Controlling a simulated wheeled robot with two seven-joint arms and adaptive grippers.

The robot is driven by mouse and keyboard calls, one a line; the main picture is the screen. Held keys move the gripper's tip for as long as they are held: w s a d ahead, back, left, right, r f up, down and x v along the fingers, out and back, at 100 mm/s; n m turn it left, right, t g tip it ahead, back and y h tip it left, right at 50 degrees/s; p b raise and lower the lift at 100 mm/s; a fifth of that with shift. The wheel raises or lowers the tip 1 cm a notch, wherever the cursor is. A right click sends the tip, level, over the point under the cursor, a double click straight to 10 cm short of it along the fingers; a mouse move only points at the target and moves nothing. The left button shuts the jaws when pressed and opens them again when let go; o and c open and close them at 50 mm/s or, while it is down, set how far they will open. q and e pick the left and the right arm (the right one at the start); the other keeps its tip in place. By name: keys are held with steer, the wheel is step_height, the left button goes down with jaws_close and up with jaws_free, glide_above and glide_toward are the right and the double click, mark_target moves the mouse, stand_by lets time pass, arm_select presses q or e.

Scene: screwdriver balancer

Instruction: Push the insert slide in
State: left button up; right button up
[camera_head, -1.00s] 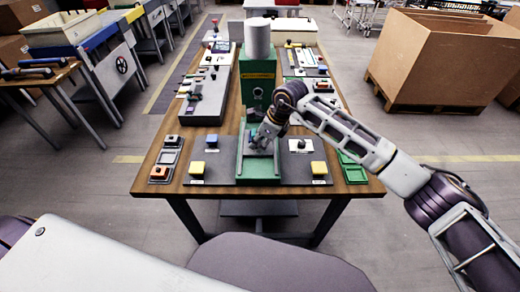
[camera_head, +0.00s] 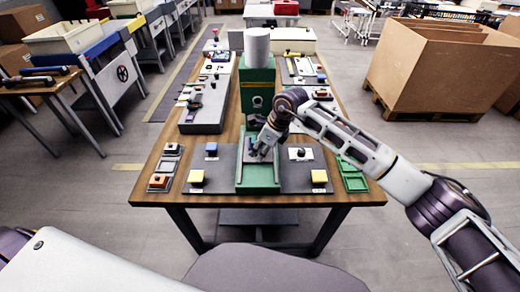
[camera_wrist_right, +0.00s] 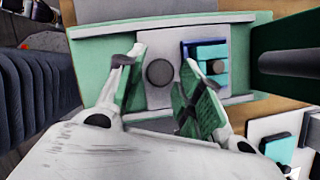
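The insert slide (camera_wrist_right: 160,45) is a pale grey plate with a dark round knob (camera_wrist_right: 160,72). It lies in a green fixture (camera_head: 258,178), in front of a green press (camera_head: 257,88) in the head view. A blue and teal insert (camera_wrist_right: 208,58) sits on the plate, right of the knob in the right wrist view. My right gripper (camera_wrist_right: 162,88) is open over the slide, with one finger on each side of the knob and gaps between. In the head view the right gripper (camera_head: 257,151) hides much of the slide. My left gripper is out of view.
Yellow buttons (camera_head: 197,177) flank the fixture on the table (camera_head: 258,200), with a blue button (camera_head: 211,149) behind the left one. Small trays stand at left (camera_head: 163,168) and green ones at right (camera_head: 352,178). A grey box (camera_head: 206,108) lies left of the press.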

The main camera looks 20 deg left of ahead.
steer(key=v, duration=1.1)
steer(key=shift+r, duration=0.25)
steer(key=shift+d, duration=0.15)
